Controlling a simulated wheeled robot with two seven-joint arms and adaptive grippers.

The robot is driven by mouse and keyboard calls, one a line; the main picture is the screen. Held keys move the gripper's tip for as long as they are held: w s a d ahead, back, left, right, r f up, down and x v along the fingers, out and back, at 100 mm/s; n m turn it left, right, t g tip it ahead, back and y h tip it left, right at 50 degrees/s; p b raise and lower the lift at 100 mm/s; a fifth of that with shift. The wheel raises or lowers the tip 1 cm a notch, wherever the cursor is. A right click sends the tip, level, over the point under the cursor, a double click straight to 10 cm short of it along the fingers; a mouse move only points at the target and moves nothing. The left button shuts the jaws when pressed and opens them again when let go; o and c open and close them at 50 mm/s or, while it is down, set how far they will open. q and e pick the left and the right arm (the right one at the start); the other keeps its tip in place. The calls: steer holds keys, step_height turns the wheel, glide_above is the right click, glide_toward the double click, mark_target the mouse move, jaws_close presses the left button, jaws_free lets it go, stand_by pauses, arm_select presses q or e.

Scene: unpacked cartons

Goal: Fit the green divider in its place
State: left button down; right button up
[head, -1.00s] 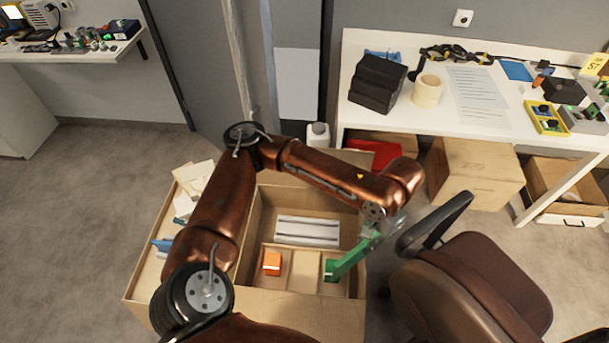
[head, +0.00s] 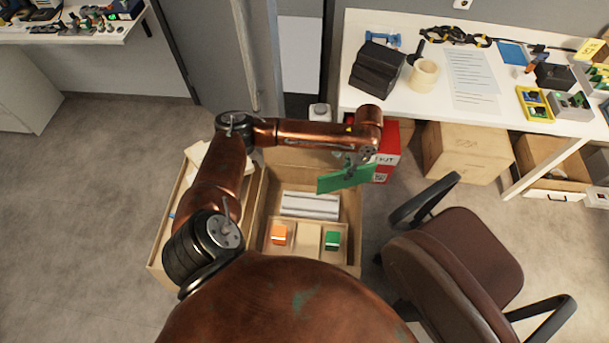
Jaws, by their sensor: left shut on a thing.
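The green divider (head: 338,181) is a flat green panel above the rear right part of the open carton (head: 262,214). My left gripper (head: 358,168) is shut on its upper right part, and the panel hangs tilted. Below it, the carton holds a grey-white ribbed item (head: 310,205) at the back. In front are small compartments with an orange box (head: 280,235) at left and a green box (head: 332,240) at right. The carton's front part is hidden by my own body. My right gripper is not in view.
A red box (head: 387,150) stands just behind the divider. An office chair (head: 455,262) is close to the carton's right side. A second carton (head: 170,234) lies to the left, behind my arm. A white table (head: 430,108) stands at the back right.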

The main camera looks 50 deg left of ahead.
arm_select(q)
steer(key=s+a+f+m+p, duration=0.3)
steer(key=a+p, duration=0.1)
steer(key=a, duration=0.3)
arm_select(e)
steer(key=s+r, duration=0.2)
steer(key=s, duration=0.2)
arm_select(q)
steer(key=s+a+f+b, duration=0.1)
steer(key=a+f+b, duration=0.1)
steer(key=f, duration=0.5)
steer(key=s+a+f+m+b, duration=0.1)
steer(key=a+f+b, duration=0.1)
steer(key=f+b, duration=0.3)
steer(key=shift+s+a+f+m, duration=0.25)
steer(key=shift+a+f+m, duration=0.05)
steer(key=shift+f, duration=0.6)
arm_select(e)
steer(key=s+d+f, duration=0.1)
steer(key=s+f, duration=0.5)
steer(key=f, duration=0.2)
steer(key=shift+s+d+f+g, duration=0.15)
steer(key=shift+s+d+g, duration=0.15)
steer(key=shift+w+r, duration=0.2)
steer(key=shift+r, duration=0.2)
arm_select(q)
steer(key=shift+f, duration=0.25)
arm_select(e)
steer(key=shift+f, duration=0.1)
